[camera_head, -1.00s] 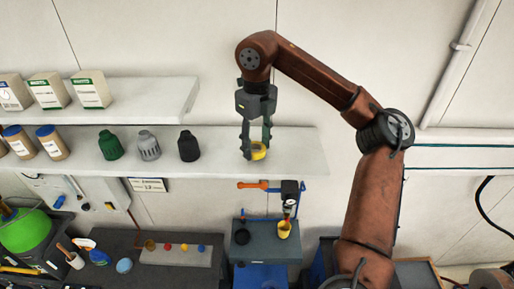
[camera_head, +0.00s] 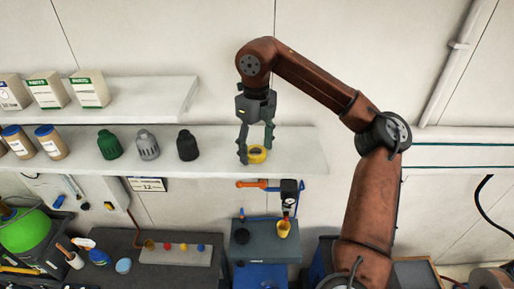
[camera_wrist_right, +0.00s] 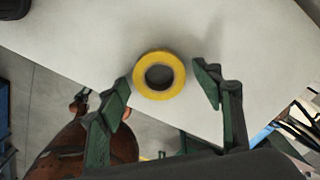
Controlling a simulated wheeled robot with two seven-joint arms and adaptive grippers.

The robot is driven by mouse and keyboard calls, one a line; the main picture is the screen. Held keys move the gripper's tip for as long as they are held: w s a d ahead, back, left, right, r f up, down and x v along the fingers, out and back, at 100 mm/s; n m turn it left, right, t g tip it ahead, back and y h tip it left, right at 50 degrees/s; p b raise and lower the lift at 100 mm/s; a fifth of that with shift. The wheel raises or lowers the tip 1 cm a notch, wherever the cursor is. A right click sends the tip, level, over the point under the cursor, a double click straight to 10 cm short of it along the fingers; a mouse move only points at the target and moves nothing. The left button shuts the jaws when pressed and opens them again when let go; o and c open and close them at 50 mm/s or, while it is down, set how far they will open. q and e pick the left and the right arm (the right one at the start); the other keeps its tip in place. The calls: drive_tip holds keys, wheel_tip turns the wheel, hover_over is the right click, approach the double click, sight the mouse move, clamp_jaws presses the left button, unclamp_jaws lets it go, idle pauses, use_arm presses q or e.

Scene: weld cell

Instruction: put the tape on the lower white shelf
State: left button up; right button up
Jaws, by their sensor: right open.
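The yellow tape roll (camera_head: 257,157) lies flat on the lower white shelf (camera_head: 305,150), near the shelf's right end. My right gripper (camera_head: 256,155) is above the tape with its fingers spread to either side. In the right wrist view, the tape (camera_wrist_right: 159,88) lies on the white surface between the open fingers of the right gripper (camera_wrist_right: 165,92), with a gap on both sides. My left gripper is not in view.
Green, grey and black bottles (camera_head: 148,146) stand on the lower shelf to the left. The upper shelf (camera_head: 140,105) carries several white boxes (camera_head: 90,92). Below are a workbench (camera_head: 150,262) and a grey block with a yellow cup (camera_head: 283,229). The shelf's right end is clear.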

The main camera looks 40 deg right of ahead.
drive_tip(key=shift+s+r, duration=0.1)
drive_tip(key=shift+r, duration=0.2)
wheel_tip(320, 180, up, 12)
idle(1.0)
